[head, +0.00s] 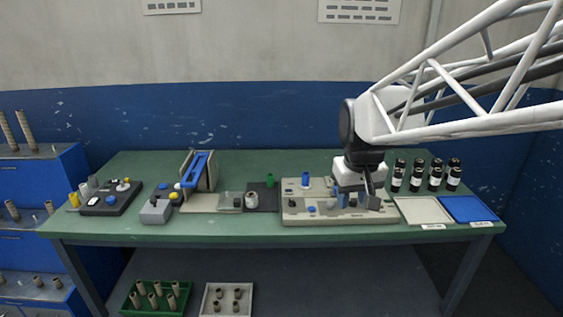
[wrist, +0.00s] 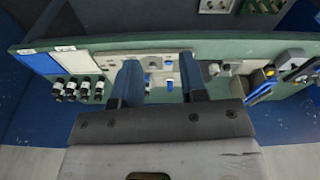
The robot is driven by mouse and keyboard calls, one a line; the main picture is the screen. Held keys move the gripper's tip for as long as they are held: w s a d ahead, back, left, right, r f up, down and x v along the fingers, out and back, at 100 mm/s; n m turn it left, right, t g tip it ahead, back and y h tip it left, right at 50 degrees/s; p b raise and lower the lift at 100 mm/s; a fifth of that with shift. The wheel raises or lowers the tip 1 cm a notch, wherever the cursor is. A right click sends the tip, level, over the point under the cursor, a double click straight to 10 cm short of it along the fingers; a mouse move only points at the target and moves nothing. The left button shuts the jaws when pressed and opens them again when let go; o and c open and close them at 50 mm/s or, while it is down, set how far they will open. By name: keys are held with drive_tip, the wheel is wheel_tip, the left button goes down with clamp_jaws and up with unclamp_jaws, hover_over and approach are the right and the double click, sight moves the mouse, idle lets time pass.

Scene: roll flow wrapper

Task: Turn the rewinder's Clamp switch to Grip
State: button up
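The rewinder, a beige machine (head: 340,216), stands on the green bench right of centre. Its front panel has small knobs, among them a blue one (head: 311,209) and a grey one (head: 331,204); a blue upright part (head: 305,180) rises behind. Labels are too small to read, so I cannot tell which knob is the Clamp switch or its setting. My gripper (head: 362,198) hangs over the machine's right half and hides part of it. In the wrist view, my gripper's two fingers (wrist: 160,82) are apart with nothing between them, and the panel (wrist: 158,56) shows beyond.
A white tray (head: 424,210) and a blue tray (head: 468,209) lie right of the machine, with several dark bottles (head: 434,175) behind. Left are a dark mat (head: 262,197), a blue-armed device (head: 198,170) and a dark control box (head: 107,200). The bench back is mostly free.

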drive_tip(key=w+a+f+n, duration=0.1)
drive_tip(key=w+a+f, duration=0.1)
drive_tip(key=w, duration=1)
drive_tip(key=n+g, duration=0.2)
drive_tip(key=n, duration=0.1)
hover_over(291, 199)
wheel_tip(291, 199, down, 20)
drive_tip(key=shift+s+d+f, duration=0.1)
drive_tip(key=shift+d, duration=0.05)
drive_tip(key=shift+w+f, duration=0.2)
drive_tip(key=shift+f, duration=0.1)
drive_tip(key=shift+f, duration=3.8)
clamp_jaws()
